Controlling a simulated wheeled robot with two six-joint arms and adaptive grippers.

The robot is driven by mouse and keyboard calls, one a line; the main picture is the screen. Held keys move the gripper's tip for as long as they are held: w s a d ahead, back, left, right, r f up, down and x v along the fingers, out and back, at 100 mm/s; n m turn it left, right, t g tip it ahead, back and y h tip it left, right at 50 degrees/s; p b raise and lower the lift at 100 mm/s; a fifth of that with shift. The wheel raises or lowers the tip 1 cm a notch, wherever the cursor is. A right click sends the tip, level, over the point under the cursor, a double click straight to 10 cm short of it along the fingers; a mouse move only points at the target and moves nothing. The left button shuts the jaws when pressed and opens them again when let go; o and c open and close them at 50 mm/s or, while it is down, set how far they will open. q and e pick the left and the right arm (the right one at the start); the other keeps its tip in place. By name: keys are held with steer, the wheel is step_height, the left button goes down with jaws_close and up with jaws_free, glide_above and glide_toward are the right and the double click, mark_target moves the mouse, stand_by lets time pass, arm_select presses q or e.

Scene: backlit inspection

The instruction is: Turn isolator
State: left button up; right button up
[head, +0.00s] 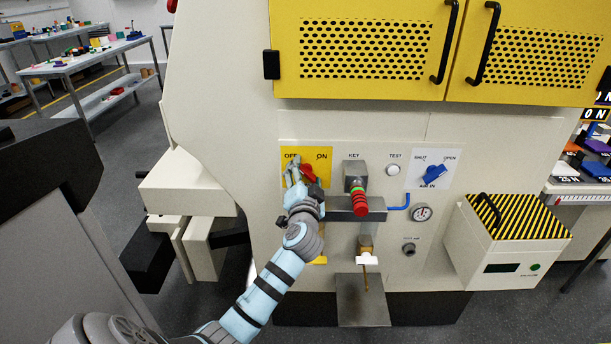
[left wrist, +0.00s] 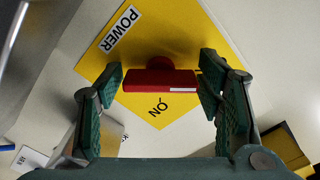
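The isolator is a red rotary handle (head: 307,173) on a yellow plate (head: 322,155) marked OFF and ON, on the cream machine front. In the left wrist view the red handle (left wrist: 160,80) lies level across the picture, a white mark near its right end. The yellow plate (left wrist: 195,40) behind it reads POWER and ON. My left gripper (head: 304,178) is at the handle, fingers spread. In the left wrist view its fingertips (left wrist: 160,84) flank the handle's two ends; I cannot tell whether they touch. My right gripper is not in view.
Right of the plate are a key switch (head: 356,176) with red tags, a TEST button (head: 394,170) and a blue air valve (head: 434,174). A grey ledge (head: 345,207) juts out below. A striped-lid box (head: 515,216) stands at right; yellow doors (head: 365,91) are above.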

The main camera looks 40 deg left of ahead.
arm_select(q)
steer(key=shift+o, duration=0.5)
steer(key=v, duration=1.2)
steer(key=shift+w+d, duration=0.1)
